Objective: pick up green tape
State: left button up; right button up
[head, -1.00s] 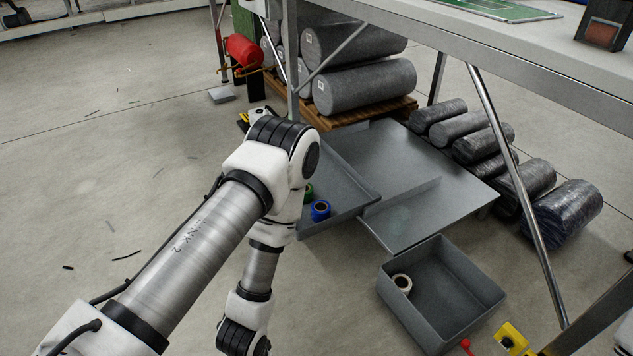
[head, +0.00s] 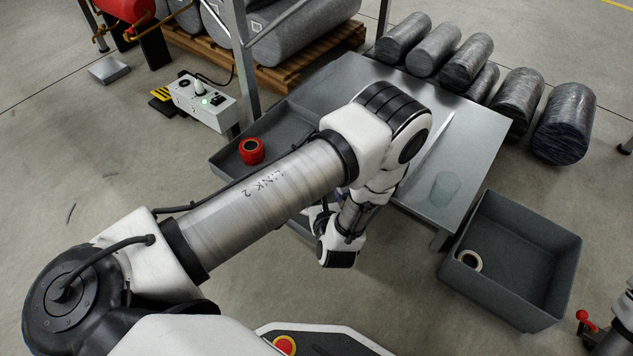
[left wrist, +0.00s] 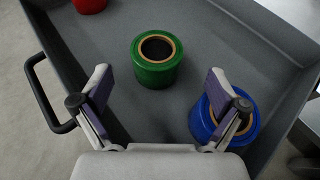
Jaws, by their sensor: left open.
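The green tape (left wrist: 157,60) stands in the grey tray (left wrist: 235,45) in the left wrist view, ahead of and between my fingers. My left gripper (left wrist: 158,90) is open and empty, with one finger on each side of the roll's line. A blue tape (left wrist: 211,118) lies in the tray at the right, partly behind my right-hand finger. A red tape (left wrist: 90,4) shows at the top left edge; it also shows in the head view (head: 251,151). In the head view my left arm hides the green and blue tapes. My right gripper is not clearly visible.
A grey bin (head: 515,265) with a white tape roll (head: 468,261) stands at the right. A metal table (head: 465,150) holds a translucent cup-like object (head: 446,187). A control box (head: 203,104) stands behind the tray. Wrapped rolls (head: 518,100) lie at the back right.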

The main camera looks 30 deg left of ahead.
pick_arm(q)
jog(key=b+x, duration=0.2)
jog(key=x, duration=0.1)
jog(key=b+x, duration=0.2)
jog(key=x, duration=0.1)
jog(key=f+b+x, duration=0.1)
jog(key=b+x, duration=0.1)
jog(key=x, duration=0.2)
jog(key=shift+s, duration=0.35)
jog(key=shift+w+a+r, duration=0.1)
jog(key=shift+w+r, duration=0.05)
jog(key=shift+r, duration=0.1)
jog(key=c, duration=1.3)
